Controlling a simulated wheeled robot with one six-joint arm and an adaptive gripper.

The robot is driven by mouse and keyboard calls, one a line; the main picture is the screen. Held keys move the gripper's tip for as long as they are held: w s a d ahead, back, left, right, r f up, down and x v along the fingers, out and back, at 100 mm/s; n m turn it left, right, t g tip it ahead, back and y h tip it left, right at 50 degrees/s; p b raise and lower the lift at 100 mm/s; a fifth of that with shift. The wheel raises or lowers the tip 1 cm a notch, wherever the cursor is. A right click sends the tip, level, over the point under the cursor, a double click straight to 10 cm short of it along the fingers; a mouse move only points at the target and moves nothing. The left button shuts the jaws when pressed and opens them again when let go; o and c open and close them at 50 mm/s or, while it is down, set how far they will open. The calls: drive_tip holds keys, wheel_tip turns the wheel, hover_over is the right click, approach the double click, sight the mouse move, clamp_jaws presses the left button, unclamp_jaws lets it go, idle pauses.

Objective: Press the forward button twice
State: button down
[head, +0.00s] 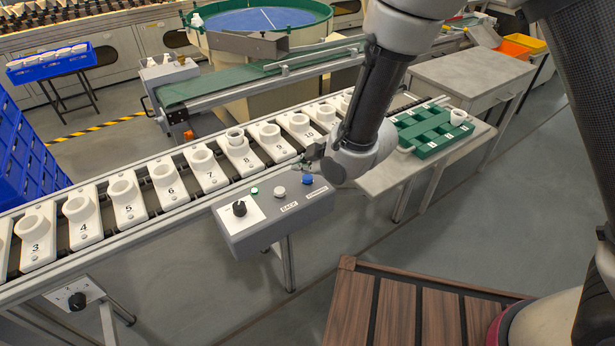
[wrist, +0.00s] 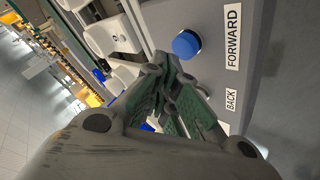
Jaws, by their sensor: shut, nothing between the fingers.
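The blue forward button (head: 307,178) sits at the right end of the grey control box (head: 262,238). In the wrist view the blue button (wrist: 186,44) is beside the FORWARD label (wrist: 233,38), just beyond my fingertips. My gripper (wrist: 163,72) is shut and empty, with its fingertips close together. In the head view my gripper (head: 314,156) is small and partly hidden by my wrist, close above and behind the blue button. I cannot tell whether the fingertips touch it; a gap shows in the wrist view. The white back button (head: 279,191) is left of the blue one.
The box also carries a black knob (head: 239,208) and a small green button (head: 254,191). A conveyor with numbered white holders (head: 130,212) runs behind it. A green tray (head: 432,148) stands on a side table at right. Open floor lies in front of the box.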

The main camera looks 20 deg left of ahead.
sight(305, 179)
drive_tip(key=shift+f, duration=0.4)
drive_tip(key=shift+f, duration=0.5)
idle(0.6)
drive_tip(key=shift+r, duration=3.45)
